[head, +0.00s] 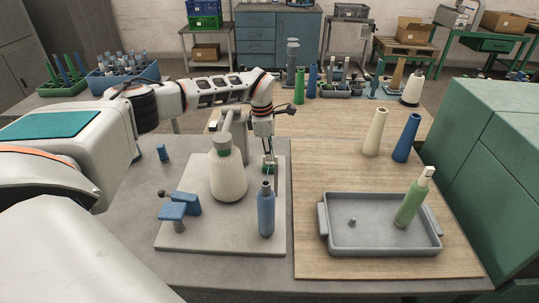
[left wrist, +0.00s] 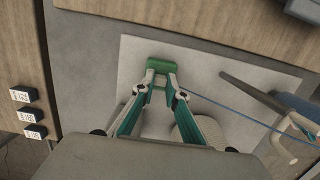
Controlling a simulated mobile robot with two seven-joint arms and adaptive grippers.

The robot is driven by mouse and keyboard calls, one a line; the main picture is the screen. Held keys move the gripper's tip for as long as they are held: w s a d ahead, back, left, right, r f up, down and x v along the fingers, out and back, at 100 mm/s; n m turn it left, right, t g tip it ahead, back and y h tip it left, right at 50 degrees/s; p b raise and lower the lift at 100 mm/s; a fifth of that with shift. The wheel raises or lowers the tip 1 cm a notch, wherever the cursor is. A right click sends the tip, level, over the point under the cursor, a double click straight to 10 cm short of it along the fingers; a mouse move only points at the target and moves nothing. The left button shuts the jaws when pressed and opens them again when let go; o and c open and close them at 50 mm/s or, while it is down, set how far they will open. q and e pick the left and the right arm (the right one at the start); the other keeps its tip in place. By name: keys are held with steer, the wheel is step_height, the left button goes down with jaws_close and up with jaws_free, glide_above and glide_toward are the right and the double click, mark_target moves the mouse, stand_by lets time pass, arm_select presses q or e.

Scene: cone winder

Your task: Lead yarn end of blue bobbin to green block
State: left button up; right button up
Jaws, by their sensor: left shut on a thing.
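The blue bobbin (head: 266,213) stands upright at the front right of the pale board; part of it shows at the right of the left wrist view (left wrist: 298,107). The small green block (head: 270,167) sits behind it, and the left wrist view shows it just beyond my fingertips (left wrist: 162,64). My left gripper (head: 267,155) points down at the block and is shut on the blue yarn's end. The blue yarn (left wrist: 235,115) runs from the fingers towards the bobbin. I cannot tell whether the fingers touch the block. My right gripper is not in view.
A large cream cone (head: 228,178) with a green top stands left of the bobbin. A blue clamp-like fixture (head: 180,207) lies front left. A grey tray (head: 382,250) with a leaning green bobbin (head: 411,205) is to the right. Cream (head: 375,132) and blue (head: 406,138) cones stand behind.

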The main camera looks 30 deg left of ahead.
arm_select(q)
steer(key=o, duration=0.8)
steer(key=shift+c, duration=0.2)
steer(key=o, duration=0.5)
steer(key=shift+c, duration=0.2)
